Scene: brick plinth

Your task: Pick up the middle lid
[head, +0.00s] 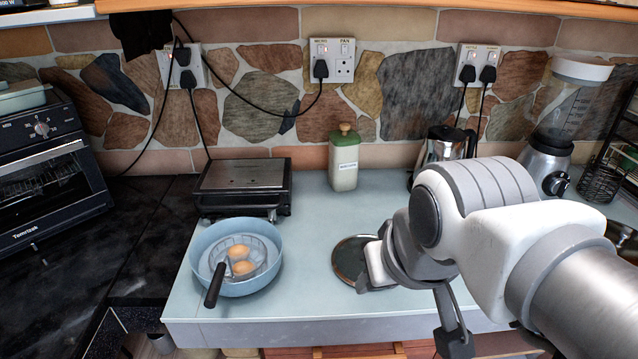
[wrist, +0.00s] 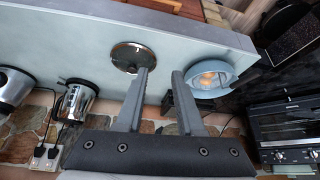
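A round dark lid (head: 350,258) with a shiny rim lies flat on the pale blue countertop, just left of my wrist in the head view. Whether a fingertip touches the lid cannot be told. In the head view my arm hides most of the gripper and part of the counter. No other lid is clearly visible.
A blue pan (head: 276,237) holding a strainer with eggs stands left of the lid. Behind it are a grill (head: 245,180) and a green-topped bottle (head: 344,160). A kettle (head: 440,148) and a blender (head: 557,130) stand at the back right.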

